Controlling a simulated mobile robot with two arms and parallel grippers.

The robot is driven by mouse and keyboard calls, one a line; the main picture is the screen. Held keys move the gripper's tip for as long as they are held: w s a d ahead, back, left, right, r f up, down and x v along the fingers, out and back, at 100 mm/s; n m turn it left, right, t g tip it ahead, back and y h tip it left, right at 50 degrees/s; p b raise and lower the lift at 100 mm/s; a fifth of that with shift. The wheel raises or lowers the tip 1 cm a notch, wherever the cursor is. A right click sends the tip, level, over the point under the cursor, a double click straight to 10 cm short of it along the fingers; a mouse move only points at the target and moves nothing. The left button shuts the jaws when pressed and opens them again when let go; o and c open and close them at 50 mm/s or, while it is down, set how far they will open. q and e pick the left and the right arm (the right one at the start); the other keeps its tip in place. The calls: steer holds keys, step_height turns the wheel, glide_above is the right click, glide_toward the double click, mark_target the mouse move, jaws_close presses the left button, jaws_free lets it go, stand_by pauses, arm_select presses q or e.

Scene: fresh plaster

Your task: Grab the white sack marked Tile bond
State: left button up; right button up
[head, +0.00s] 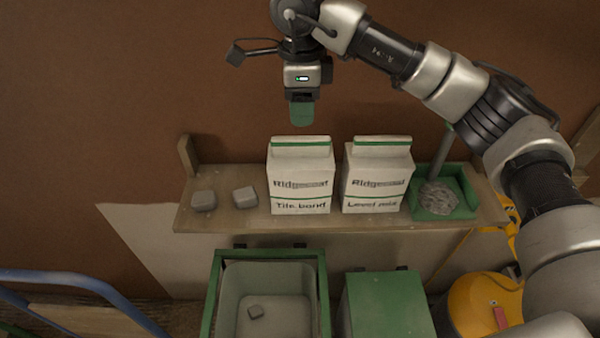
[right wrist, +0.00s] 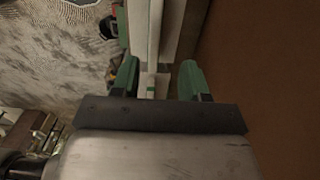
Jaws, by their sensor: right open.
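The white sack marked Tile bond (head: 300,180) stands upright on a wooden wall shelf (head: 245,222), with a green stripe near its folded top. A similar white sack marked Level mix (head: 376,180) stands just to its right, with a narrow gap between them. My right gripper (head: 302,122) is above the Tile bond sack, pointing down, apart from it and empty. In the right wrist view its two green fingers (right wrist: 159,80) are spread apart. Pale surfaces show beyond and between them; I cannot tell which sack they belong to. My left gripper is not in view.
Two grey blocks (head: 245,197) lie left on the shelf. A green tray (head: 462,205) with a grey lump stands at its right. Below are an open green-framed bin (head: 212,300), a green box (head: 385,305) and a yellow round thing (head: 475,305). A blue rail (head: 60,276) is at lower left.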

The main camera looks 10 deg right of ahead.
mark_target(300, 136)
step_height(300, 136, down, 3)
steer(key=shift+r+p, duration=0.2)
steer(key=shift+p, duration=0.15)
steer(key=shift+s+f+p, duration=0.1)
steer(key=shift+f+p, duration=0.25)
steer(key=f, duration=0.1)
steer(key=f+p, duration=0.2)
steer(key=shift+s+a+f, duration=0.15)
steer(key=shift+s+f, duration=0.05)
steer(key=shift+s, duration=0.1)
steer(key=shift+f, duration=0.55)
jaws_close()
steer(key=shift+w, duration=0.1)
steer(key=shift+w+r, duration=0.1)
steer(key=shift+r, duration=0.1)
